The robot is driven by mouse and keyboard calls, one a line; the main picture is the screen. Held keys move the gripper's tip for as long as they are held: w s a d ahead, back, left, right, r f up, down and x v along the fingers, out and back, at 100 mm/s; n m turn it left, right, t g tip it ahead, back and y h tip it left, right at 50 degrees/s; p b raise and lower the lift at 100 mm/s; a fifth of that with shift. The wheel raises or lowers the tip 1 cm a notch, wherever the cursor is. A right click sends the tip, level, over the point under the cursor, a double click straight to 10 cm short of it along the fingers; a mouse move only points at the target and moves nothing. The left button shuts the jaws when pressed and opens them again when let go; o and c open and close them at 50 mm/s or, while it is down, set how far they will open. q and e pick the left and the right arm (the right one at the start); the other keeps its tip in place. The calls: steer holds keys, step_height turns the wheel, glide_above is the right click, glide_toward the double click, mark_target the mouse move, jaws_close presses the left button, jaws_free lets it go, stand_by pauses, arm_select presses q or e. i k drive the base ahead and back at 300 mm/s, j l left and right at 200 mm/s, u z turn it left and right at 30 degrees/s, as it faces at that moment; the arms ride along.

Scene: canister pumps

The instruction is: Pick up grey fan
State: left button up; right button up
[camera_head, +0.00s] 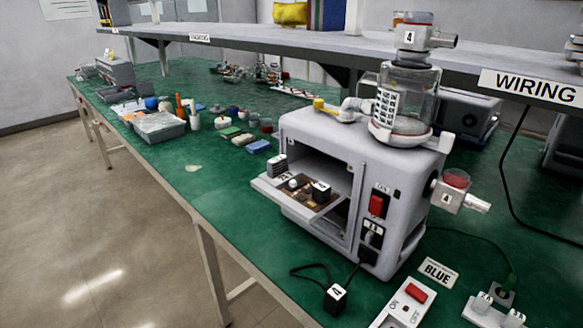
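I cannot pick out a grey fan with certainty. A small grey finned block (277,165) sits at the left edge of the pump's open front flap, but its details are too small to tell. The light grey canister pump housing (325,135) stands on the green table, with its front open and a clear canister (408,95) on top. A circuit board (307,197) with dark and light parts lies on the flap (275,195). A red switch (377,204) is on the housing's front. Neither of my grippers is in view.
A shelf (250,38) runs above the green table (260,232). A power strip (402,305), black plug (335,298) and cables lie in front of the pump. Small parts and a grey tray (160,128) are at left. The table left of the flap is mostly clear.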

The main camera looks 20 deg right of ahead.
mark_target(274, 169)
steer(key=i+j+z, duration=0.2)
steer(key=i+z, duration=0.25)
steer(key=i+j+z, duration=0.25)
steer(key=z, duration=0.2)
steer(key=i+j+z, duration=0.25)
steer(key=j+z, duration=0.2)
steer(key=i+j+z, duration=0.2)
steer(key=j+z, duration=0.7)
steer(key=j, duration=0.2)
steer(key=i, duration=0.05)
